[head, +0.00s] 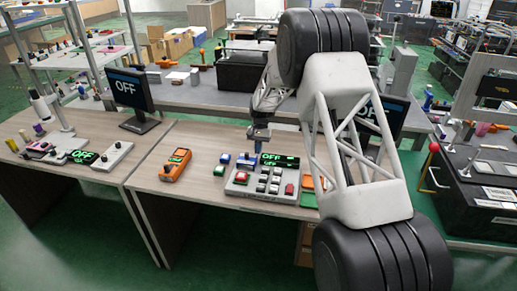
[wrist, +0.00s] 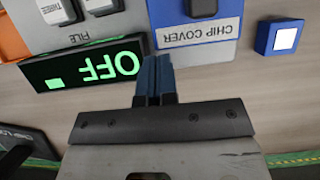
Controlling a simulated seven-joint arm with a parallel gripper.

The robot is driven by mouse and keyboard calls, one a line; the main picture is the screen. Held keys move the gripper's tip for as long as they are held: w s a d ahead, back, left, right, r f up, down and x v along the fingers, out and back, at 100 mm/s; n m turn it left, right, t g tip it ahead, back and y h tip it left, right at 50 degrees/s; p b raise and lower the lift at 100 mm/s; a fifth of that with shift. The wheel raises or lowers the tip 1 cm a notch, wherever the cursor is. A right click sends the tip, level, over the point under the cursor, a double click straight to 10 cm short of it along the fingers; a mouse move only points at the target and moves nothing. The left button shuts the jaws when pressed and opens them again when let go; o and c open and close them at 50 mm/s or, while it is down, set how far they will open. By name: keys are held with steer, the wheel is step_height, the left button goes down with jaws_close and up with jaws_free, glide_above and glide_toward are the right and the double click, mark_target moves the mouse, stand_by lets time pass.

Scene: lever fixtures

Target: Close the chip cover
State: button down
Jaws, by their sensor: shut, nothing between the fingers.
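The chip cover fixture (wrist: 225,30) is a blue unit with a white label reading CHIP COVER, upside down in the wrist view. A dark part sits on it, cut off by the top edge. In the head view the fixture (head: 247,161) is small, just left of the OFF display. My gripper (wrist: 153,62) is shut and empty, its blue fingertips by the gap between the fixture and the green-lit OFF display (wrist: 82,65). I cannot tell if they touch either one. In the head view my gripper (head: 258,146) is over the back of the control panel.
The grey control panel (head: 238,188) has several buttons. A small blue button box (wrist: 265,37) stands beside the fixture. An orange handheld device (head: 175,166) lies to the left. A monitor (head: 128,92) stands behind. Bare tabletop (head: 208,205) lies left of the panel.

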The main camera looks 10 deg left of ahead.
mark_target(255, 161)
steer(key=shift+s+f, duration=0.1)
steer(key=shift+s, duration=4.85)
steer(key=shift+w, duration=0.75)
steer(key=w, duration=0.3)
steer(key=shift+r, duration=0.35)
steer(key=v, duration=0.9)
steer(key=shift+r, duration=0.3)
